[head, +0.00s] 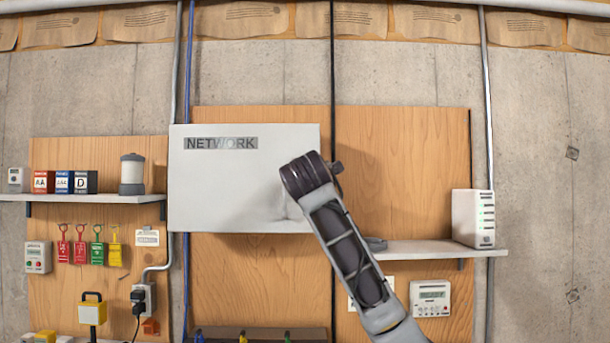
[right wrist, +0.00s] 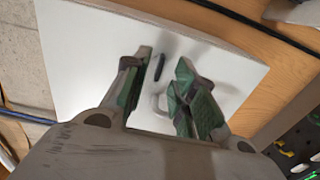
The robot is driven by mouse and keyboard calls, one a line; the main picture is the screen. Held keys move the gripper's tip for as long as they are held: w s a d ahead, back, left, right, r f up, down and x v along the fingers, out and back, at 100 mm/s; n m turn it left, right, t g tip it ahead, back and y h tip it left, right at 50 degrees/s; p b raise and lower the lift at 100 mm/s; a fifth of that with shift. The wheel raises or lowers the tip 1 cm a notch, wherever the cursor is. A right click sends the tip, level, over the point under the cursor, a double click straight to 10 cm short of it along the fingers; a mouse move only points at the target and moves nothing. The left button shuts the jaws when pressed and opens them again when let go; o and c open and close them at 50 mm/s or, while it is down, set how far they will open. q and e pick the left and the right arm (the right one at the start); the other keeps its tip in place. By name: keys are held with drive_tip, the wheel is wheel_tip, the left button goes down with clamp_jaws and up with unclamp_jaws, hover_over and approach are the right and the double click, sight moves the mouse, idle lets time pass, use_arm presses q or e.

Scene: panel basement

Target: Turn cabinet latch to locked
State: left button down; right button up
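The white cabinet (head: 235,190) labelled NETWORK hangs on the wooden wall panel, its door shut. In the right wrist view the white door (right wrist: 85,60) shows a small dark elongated piece, seemingly the latch (right wrist: 160,67), and a pale loop-shaped handle (right wrist: 159,103). My right gripper (right wrist: 165,60) is open and empty. Its two green-padded fingers appear on either side of the latch, in front of the door; contact cannot be told. In the head view my right arm comes in from below and its wrist covers the cabinet's right edge, hiding the latch and fingers. My left gripper is not in view.
A shelf (head: 90,198) with battery boxes and a lantern is left of the cabinet. Another shelf (head: 435,248) at right carries a white device (head: 473,218). Coloured tags (head: 97,246) hang at lower left. The wooden panel right of the cabinet (head: 400,165) is clear.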

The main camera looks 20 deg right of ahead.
drive_tip(key=shift+x, duration=0.95)
clamp_jaws()
